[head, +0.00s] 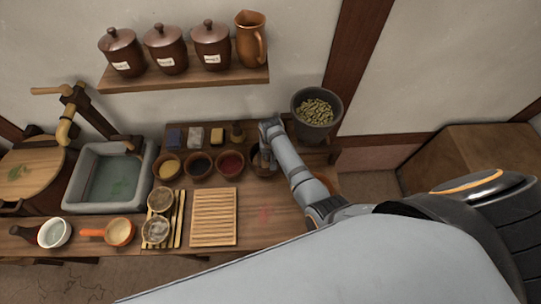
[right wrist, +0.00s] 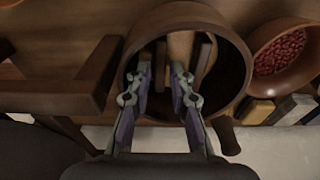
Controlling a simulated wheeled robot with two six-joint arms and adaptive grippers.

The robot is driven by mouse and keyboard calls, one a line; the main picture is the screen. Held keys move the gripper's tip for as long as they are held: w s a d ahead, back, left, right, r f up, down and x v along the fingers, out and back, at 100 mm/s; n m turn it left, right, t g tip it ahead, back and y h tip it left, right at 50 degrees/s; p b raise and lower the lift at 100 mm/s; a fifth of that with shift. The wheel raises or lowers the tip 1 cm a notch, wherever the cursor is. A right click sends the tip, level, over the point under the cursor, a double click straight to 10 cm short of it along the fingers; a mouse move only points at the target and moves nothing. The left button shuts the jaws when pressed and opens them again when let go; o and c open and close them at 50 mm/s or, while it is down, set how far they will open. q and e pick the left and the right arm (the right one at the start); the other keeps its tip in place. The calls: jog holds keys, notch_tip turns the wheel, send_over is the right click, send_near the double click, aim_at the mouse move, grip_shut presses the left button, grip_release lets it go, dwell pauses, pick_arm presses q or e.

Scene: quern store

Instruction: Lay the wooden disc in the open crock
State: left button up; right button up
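My right gripper (head: 266,162) reaches down over a round brown bowl (head: 262,170) at the back of the counter. In the right wrist view its two fingers (right wrist: 161,72) are apart, over the open brown bowl (right wrist: 240,75). Inside lie pale wooden pieces (right wrist: 181,48), partly hidden by the fingers; I cannot tell whether one is the disc. Nothing is clearly clamped. An open dark crock (head: 297,105) with greenish pods or beans (head: 315,110) stands at the back right, apart from the gripper. My left gripper is out of view.
Bowls of yellow (head: 168,168), dark (head: 200,165) and red (head: 230,165) contents stand left of the gripper. A slatted wooden rack (head: 213,217), a stone sink (head: 70,170) and a round wooden tub cover (head: 30,165) lie further left. Lidded jars (head: 165,50) stand on a shelf above.

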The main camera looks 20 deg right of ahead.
jog(key=r+p, duration=0.5)
jog(key=r, duration=0.1)
jog(key=shift+s+a+r+p, duration=0.1)
jog(key=shift+s+r+p, duration=0.2)
jog(key=shift+p, duration=0.1)
jog(key=shift+s+a+r+b, duration=0.1)
jog(key=shift+s+r+b, duration=0.15)
jog(key=shift+r, duration=0.95)
jog(key=shift+s+r+b, duration=0.1)
jog(key=shift+r+b, duration=0.15)
jog(key=shift+r, duration=0.95)
